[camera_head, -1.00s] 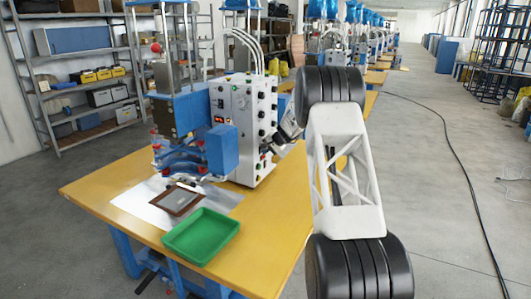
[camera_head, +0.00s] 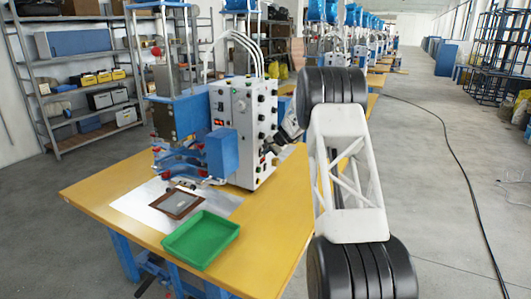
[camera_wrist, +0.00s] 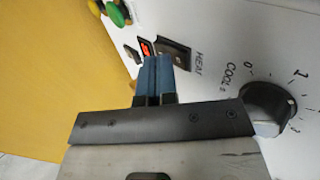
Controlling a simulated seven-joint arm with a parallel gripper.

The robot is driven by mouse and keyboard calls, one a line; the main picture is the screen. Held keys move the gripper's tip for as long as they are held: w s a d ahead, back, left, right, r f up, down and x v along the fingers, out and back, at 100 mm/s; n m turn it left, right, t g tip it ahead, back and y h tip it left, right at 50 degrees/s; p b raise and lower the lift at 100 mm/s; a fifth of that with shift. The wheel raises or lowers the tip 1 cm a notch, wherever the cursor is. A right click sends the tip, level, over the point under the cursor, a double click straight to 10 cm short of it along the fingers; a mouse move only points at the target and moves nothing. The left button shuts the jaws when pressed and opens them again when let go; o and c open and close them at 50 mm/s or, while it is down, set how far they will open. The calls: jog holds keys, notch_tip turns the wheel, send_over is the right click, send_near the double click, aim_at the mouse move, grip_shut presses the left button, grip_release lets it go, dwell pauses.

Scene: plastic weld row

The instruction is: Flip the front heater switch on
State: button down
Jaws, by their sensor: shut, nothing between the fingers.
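The white control panel (camera_wrist: 230,50) fills the right of the wrist view. Beside the HEAT label is a black-framed rocker switch (camera_wrist: 174,50). Left of it is a switch with a lit red-orange face (camera_wrist: 146,47), then a smaller dark switch (camera_wrist: 131,54). My gripper (camera_wrist: 158,58) is shut and empty, its blue fingertips just below the HEAT and red-lit switches in the picture. Fingers partly cover these switches; I cannot tell whether they touch, or which is the front heater switch. In the head view, the control box (camera_head: 232,105) stands on the table, and my arm reaches its right side.
A round knob (camera_wrist: 268,105) marked COOL is right of my gripper. Green (camera_wrist: 117,14) and yellow buttons are at upper left. In the head view, a green tray (camera_head: 200,240) and brown frame (camera_head: 176,204) lie on the yellow table (camera_head: 100,190). The table's right side is clear.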

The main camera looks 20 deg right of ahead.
jog(key=s+d+f+v, duration=0.1)
jog(key=v, duration=1.1)
jog(key=shift+s+d, duration=0.3)
jog(key=shift+f, duration=0.15)
jog(key=shift+s+d+f, duration=0.1)
jog(key=shift+s+f, duration=0.05)
jog(key=shift+f, duration=0.55)
jog(key=shift+f, duration=0.1)
